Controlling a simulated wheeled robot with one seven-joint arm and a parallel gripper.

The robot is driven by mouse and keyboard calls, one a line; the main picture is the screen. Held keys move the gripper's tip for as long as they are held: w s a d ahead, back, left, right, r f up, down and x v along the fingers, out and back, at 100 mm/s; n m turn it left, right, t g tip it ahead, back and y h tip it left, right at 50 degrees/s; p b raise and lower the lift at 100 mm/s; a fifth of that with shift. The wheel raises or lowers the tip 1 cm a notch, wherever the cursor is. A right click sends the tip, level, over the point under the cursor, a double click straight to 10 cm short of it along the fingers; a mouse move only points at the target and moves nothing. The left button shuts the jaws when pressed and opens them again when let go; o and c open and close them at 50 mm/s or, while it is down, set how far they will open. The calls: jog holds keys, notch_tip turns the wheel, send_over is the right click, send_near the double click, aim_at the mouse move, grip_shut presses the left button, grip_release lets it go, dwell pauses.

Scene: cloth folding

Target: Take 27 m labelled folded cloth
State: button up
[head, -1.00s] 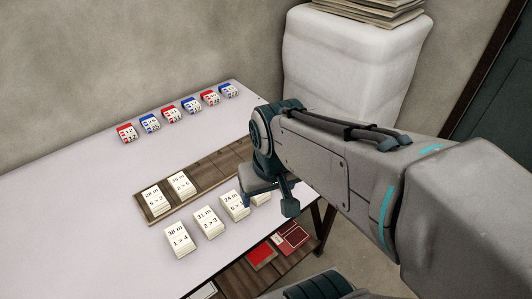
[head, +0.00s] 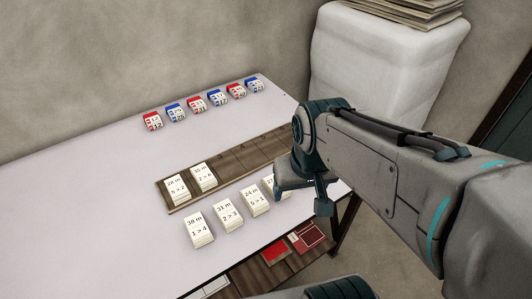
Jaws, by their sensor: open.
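A white folded cloth with a label starting "27" (head: 268,187) lies at the right end of the front row on the table. My gripper (head: 306,196) is just to its right in the picture and hides part of it and its label. The gripper is open and points down, with no cloth seen in it. I cannot tell whether it touches the cloth. The same row holds cloths labelled 38 m (head: 198,230), 31 m (head: 228,216) and 24 m (head: 254,202).
A brown slotted board (head: 225,165) carries cloths labelled 28 m (head: 177,189) and 35 m (head: 203,177) at its left end. Several red and blue numbered blocks line the back of the white table (head: 100,210). A lower shelf (head: 250,278) holds red items. A white covered stack (head: 375,75) stands behind.

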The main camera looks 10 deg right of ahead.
jog(key=o, duration=0.6)
jog(key=shift+w, duration=0.15)
jog(key=shift+o, duration=0.2)
jog(key=w+f+n+g+b, duration=0.1)
jog(key=w+f+n+b, duration=0.3)
jog(key=w+n, duration=0.6)
jog(key=w+f+n+g+b, duration=0.2)
jog(key=w+f+n, duration=0.3)
jog(key=w+n, duration=0.55)
jog(key=shift+n, duration=0.75)
jog(key=f, duration=0.2)
jog(key=s+f, duration=0.1)
jog(key=f, duration=0.2)
jog(key=s+f, duration=0.1)
jog(key=f, duration=0.2)
jog(key=shift+d+b, duration=0.2)
jog(key=shift+b, duration=0.15)
jog(key=shift+s+a+f+b, duration=0.1)
jog(key=shift+f+b, duration=0.15)
jog(key=shift+f, duration=1.05)
jog(key=shift+s+f+b, duration=0.1)
jog(key=shift+f+b, duration=0.1)
jog(key=shift+f, duration=1.1)
